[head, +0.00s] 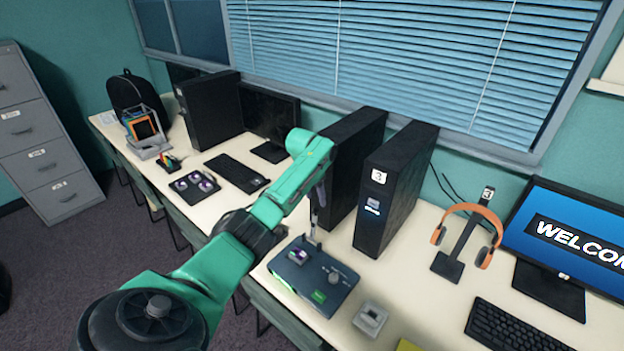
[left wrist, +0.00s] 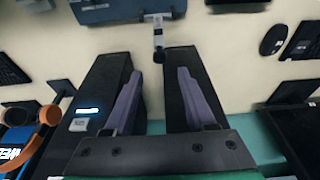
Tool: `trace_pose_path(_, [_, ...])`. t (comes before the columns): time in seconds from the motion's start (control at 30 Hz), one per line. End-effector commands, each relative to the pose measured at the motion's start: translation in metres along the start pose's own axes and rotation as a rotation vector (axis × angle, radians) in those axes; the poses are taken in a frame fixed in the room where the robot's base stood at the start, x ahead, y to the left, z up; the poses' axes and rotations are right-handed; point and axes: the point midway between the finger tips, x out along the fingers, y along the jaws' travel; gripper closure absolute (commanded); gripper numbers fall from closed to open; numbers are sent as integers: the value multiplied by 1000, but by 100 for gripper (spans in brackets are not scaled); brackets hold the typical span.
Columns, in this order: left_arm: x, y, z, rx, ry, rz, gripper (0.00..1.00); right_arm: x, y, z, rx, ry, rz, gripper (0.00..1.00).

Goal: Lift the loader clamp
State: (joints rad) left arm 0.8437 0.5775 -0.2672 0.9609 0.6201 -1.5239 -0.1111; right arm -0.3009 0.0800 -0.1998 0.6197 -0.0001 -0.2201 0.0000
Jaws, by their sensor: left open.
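The loader (head: 315,280) is a dark blue-grey box near the table's front edge, with a small chip-like part, a knob and a green patch on top. Its clamp (head: 313,236) looks like a thin grey lever rising at the box's back edge. In the left wrist view the clamp (left wrist: 158,36) lies just past the fingertips, in line with the gap. My left gripper (head: 318,198) is above and behind the box, partly overlapping the clamp's upper end. In the left wrist view its purple fingers (left wrist: 159,74) are apart with nothing held between them. My right gripper does not show.
Two black computer towers (head: 398,190) stand close behind my left gripper. A headphone stand (head: 462,245), a monitor (head: 572,240) and a keyboard (head: 515,325) are at right. A small grey block (head: 370,318) sits right of the loader. Another workstation lies further left.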

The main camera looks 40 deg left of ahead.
Motion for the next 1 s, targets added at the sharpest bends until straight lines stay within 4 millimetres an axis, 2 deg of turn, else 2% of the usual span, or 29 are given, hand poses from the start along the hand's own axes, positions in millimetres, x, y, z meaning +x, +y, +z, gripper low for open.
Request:
trace_pose_path(0.2, [-63,0,-2,2,9,-2,44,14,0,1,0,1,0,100])
trace_pose_path(0.3, [-85,0,-2,1,7,-3,44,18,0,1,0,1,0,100])
trace_pose_path(0.4, [-97,0,-2,1,4,-2,44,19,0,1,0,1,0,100])
trace_pose_path(0.53, [-102,0,-2,1,3,-2,44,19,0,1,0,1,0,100])
trace_pose_path(1.0, [-99,2,-2,6,1,-3,44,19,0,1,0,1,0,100])
